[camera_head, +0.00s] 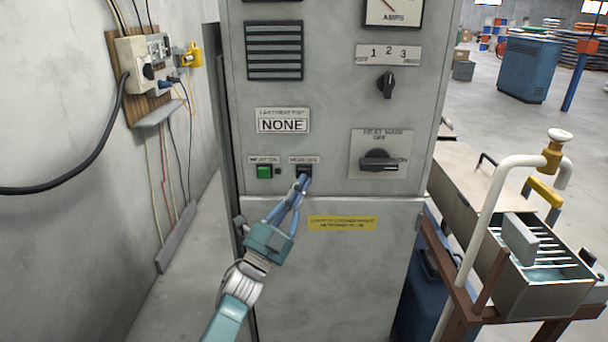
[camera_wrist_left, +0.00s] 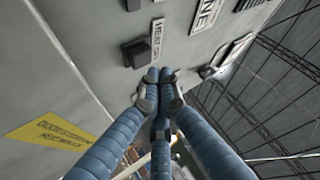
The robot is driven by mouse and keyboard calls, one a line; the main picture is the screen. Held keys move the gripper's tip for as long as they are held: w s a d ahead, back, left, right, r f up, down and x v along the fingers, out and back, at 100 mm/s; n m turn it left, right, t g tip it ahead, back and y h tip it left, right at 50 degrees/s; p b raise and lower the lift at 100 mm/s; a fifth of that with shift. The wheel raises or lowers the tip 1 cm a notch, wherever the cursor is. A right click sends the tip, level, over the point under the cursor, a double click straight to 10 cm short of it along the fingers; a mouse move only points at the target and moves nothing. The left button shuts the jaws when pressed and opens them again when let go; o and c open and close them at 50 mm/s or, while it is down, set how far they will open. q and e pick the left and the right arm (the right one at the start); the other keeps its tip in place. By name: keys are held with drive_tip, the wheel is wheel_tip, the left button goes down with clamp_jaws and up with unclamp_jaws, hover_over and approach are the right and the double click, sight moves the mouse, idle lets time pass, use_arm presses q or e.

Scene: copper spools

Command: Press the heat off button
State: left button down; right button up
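The heat off button (camera_head: 304,170) is a dark square button on the grey cabinet, under a small label, right of the green heat on button (camera_head: 264,172). The heat off button also shows in the left wrist view (camera_wrist_left: 138,52) beside its label (camera_wrist_left: 157,38). My left gripper (camera_head: 301,182) has its blue fingertips at the lower edge of the button in the head view. In the left wrist view the fingertips (camera_wrist_left: 158,76) are together, empty, and just short of the button. I cannot tell if they touch it. My right gripper is not in view.
The cabinet's heat main switch (camera_head: 380,160) sits right of the buttons and a rotary knob (camera_head: 387,84) above. A yellow label (camera_head: 342,223) is below. A white pipe (camera_head: 488,205) and metal trough (camera_head: 545,285) stand at right. A wall box (camera_head: 145,62) with cables is at left.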

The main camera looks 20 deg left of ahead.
use_arm(q)
drive_tip(key=s+p, duration=0.1)
drive_tip(key=s, duration=0.1)
drive_tip(key=s+d+p, duration=0.1)
drive_tip(key=s, duration=0.1)
drive_tip(key=shift+s+d, duration=0.15)
drive_tip(key=shift+s, duration=0.15)
idle(0.4)
